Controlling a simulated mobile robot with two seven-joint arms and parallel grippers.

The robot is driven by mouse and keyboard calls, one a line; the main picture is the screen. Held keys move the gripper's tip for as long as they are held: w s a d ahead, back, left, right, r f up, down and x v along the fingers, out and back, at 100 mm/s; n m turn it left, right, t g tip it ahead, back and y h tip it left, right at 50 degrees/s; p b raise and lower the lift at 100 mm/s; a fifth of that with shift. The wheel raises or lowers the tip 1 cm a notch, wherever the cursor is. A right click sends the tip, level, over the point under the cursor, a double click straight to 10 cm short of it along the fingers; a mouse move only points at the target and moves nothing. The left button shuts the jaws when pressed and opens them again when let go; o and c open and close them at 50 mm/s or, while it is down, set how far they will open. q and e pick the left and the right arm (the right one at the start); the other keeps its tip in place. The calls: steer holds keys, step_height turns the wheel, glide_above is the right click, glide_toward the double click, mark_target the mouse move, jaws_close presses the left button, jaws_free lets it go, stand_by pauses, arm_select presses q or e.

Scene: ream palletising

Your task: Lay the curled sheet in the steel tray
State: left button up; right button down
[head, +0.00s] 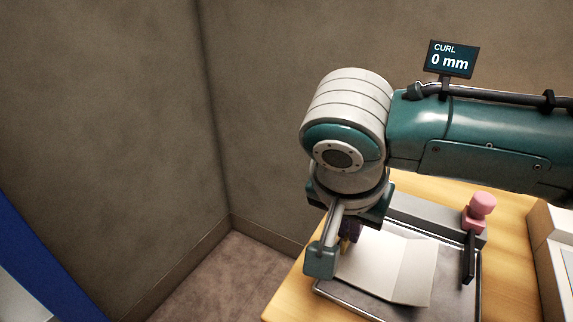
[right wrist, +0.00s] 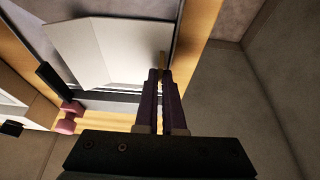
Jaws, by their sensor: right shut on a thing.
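The sheet (head: 415,272) is cream-white, with a crease or bend line dividing it into two faces. It lies over the steel tray (head: 350,300), whose rim shows in front of it on the wooden table. The sheet also shows in the right wrist view (right wrist: 115,52). My right gripper (head: 347,240) points down at the sheet's left edge. In the right wrist view its dark fingers (right wrist: 160,75) are together at the sheet's edge, with a small yellow piece at the tip. The exact contact is partly hidden. My left gripper is not in view.
A grey bar (head: 425,217) with a pink knob (head: 480,204) and dark arm stands along the tray's back and right. A sign (head: 451,59) reads "CURL 0 mm". A pale box-like object (head: 552,250) is at the right. Walls close the back and left.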

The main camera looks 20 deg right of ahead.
steer(key=shift+f, duration=0.1)
steer(key=c, duration=1)
jaws_free()
